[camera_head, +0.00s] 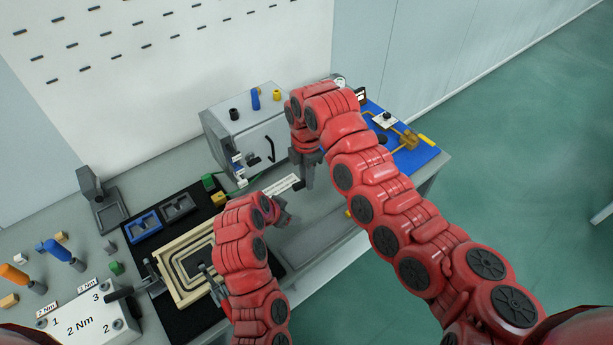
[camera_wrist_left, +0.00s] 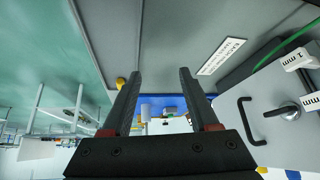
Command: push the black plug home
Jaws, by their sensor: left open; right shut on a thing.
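My right gripper (camera_head: 306,172) is shut on a small dark piece (camera_head: 299,185) in front of the grey cabinet. The piece looks like the black plug, but it is small and partly covered by the fingers. My left gripper (camera_head: 284,211) is below it in the head view, near the front of the bench. In the left wrist view my left gripper (camera_wrist_left: 159,98) is open, with nothing between its fingers. The cabinet (camera_wrist_left: 266,125) shows there with a black handle (camera_wrist_left: 245,121) and a dark round fitting (camera_wrist_left: 289,112) on its face.
A white label strip (camera_head: 283,184) lies on the bench below the cabinet. A blue mat (camera_head: 416,158) with brass fittings is at the right. A wooden frame (camera_head: 172,272) on a black mat and a white 2 Nm block (camera_head: 78,324) are at the left. Bare bench lies right of my left gripper.

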